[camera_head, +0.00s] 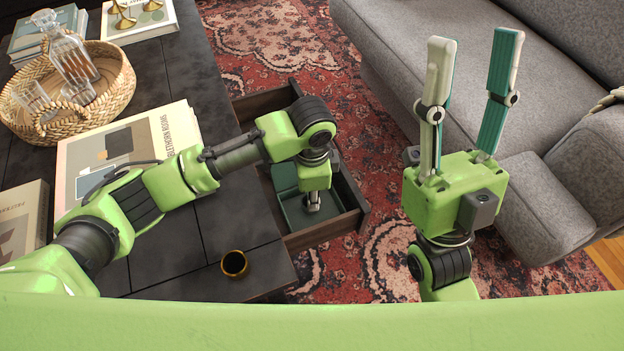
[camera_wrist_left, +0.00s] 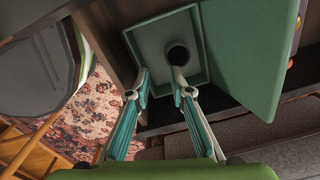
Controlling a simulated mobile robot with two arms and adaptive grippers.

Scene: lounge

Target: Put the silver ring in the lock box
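The green lock box (camera_head: 332,207) sits in the open drawer, its lid raised. In the left wrist view the box (camera_wrist_left: 150,42) shows its inside, with the lid (camera_wrist_left: 250,55) on the right. A small dark round thing (camera_wrist_left: 178,54) lies inside the box; it may be the silver ring, but its colour and shape are unclear. My left gripper (camera_wrist_left: 159,75) is open, pointing at the box, with an empty gap between its fingertips. The left arm partly hides the box in the head view. My right gripper (camera_head: 483,50) is open, empty and raised near the sofa.
The drawer (camera_head: 358,208) stands out from the dark table (camera_head: 210,235). A gold-rimmed dark round object (camera_head: 234,263) stands near the table's front edge. A wicker tray (camera_head: 118,85) with glassware and several books occupy the table's left. The grey sofa (camera_head: 540,75) is at right.

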